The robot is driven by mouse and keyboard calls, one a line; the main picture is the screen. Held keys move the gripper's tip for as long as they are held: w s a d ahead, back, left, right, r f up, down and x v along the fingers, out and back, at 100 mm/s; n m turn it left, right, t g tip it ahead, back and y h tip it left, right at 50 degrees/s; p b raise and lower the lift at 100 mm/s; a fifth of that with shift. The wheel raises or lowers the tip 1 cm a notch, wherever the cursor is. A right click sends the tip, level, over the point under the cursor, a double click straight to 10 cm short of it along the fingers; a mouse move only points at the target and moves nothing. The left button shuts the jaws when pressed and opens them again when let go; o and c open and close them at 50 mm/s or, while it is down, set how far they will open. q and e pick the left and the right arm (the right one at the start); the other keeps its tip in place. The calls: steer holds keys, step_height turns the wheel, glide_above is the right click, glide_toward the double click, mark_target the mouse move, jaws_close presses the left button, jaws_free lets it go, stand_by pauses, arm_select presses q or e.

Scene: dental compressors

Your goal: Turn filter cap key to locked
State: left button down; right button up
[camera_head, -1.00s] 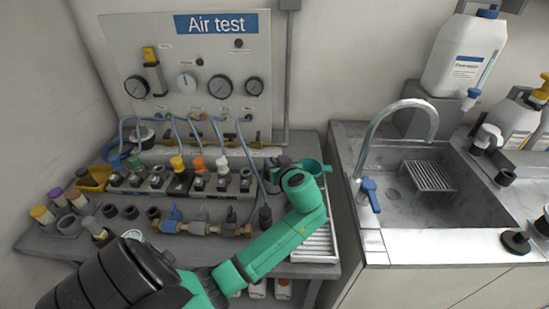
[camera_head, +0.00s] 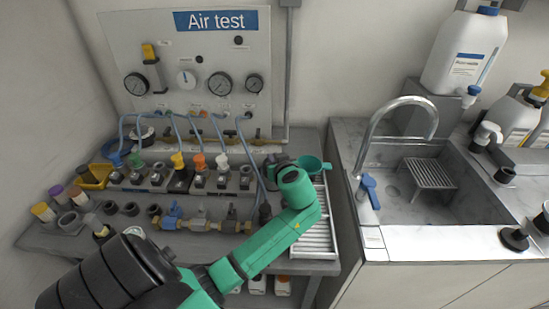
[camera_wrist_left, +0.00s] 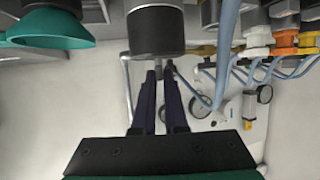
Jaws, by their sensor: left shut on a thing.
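My left gripper (camera_head: 274,164) is at the back right of the bench, largely hidden in the head view behind my green arm. In the left wrist view its two dark fingers (camera_wrist_left: 158,72) are close together and reach to a black round cap with a grey rim (camera_wrist_left: 156,32). The gripper is shut on this cap, which I take to be the filter cap key. No lock marking on it can be read. My right gripper is in neither view.
A green funnel-like cup (camera_head: 314,166) is just right of the gripper. Blue hoses (camera_head: 247,150) and a row of valves (camera_head: 198,178) are to its left. The Air test panel (camera_head: 190,70) stands behind. A sink (camera_head: 430,205) is on the right.

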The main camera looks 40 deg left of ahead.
arm_select(q)
steer(key=shift+m+t+h, duration=0.3)
steer(key=shift+m+t, duration=0.2)
steer(key=shift+s+a+r+m+t+h+p, duration=0.1)
steer(key=shift+m+t+h+p, duration=0.25)
steer(key=shift+m+t+h, duration=0.25)
stand_by(0.5)
stand_by(0.3)
steer(key=c, duration=0.9)
jaws_free()
steer(key=shift+c, duration=0.2)
